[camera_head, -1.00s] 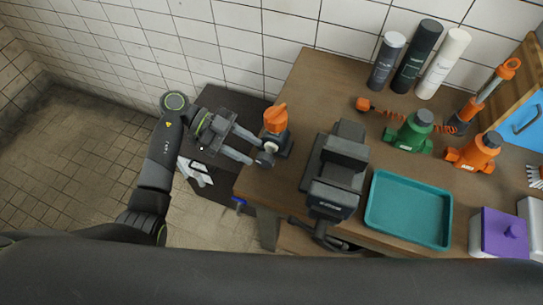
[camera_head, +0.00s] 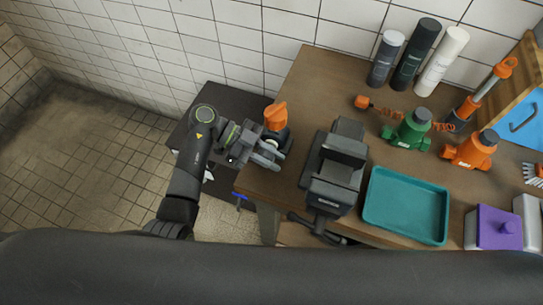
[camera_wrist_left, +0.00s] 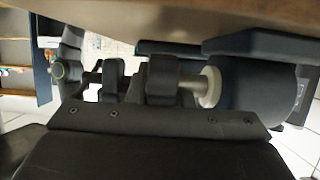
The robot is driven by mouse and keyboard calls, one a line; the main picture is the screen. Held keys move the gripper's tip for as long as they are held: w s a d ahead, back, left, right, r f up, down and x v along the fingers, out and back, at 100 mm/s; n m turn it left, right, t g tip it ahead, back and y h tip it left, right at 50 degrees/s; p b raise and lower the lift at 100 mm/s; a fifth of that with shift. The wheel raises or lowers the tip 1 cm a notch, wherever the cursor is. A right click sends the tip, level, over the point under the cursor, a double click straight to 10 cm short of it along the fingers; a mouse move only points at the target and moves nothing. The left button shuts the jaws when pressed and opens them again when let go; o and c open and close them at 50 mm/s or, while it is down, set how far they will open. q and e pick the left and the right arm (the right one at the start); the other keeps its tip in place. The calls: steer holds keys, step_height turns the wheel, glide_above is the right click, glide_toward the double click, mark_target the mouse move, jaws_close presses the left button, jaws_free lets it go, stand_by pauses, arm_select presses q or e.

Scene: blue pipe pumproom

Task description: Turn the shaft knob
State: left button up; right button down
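The valve-like fitting with an orange cap (camera_head: 276,116) stands at the left end of the wooden bench in the head view. Its side shaft and knob are mostly hidden by my left gripper (camera_head: 268,152), whose fingers are at the shaft, apart from each other. In the left wrist view, the two dark fingers (camera_wrist_left: 136,82) stand apart with a gap. A shaft with a pale collar (camera_wrist_left: 210,87) runs across behind them to a dark round body (camera_wrist_left: 255,85). I cannot tell whether the fingers touch the knob. My right gripper is not in view.
A dark vise (camera_head: 335,170) stands close to the right of the fitting. Beyond it are a teal tray (camera_head: 405,207), a green jack (camera_head: 408,130) and an orange jack (camera_head: 472,150). The bench's left edge lies below the gripper. The floor at left is clear.

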arm_select(q)
jaws_close()
steer(key=shift+h, duration=0.3)
steer(key=shift+r+g+h, duration=0.1)
steer(key=shift+g+h, duration=0.3)
steer(key=shift+h, duration=0.6)
steer(key=shift+w+a+r+g+h+b, duration=0.15)
steer(key=shift+g+h+b, duration=0.15)
steer(key=shift+h+b, duration=0.65)
steer(key=shift+r+h, duration=0.15)
steer(key=shift+h, duration=0.3)
steer(key=o, duration=0.6)
jaws_free()
steer(key=shift+o, duration=0.2)
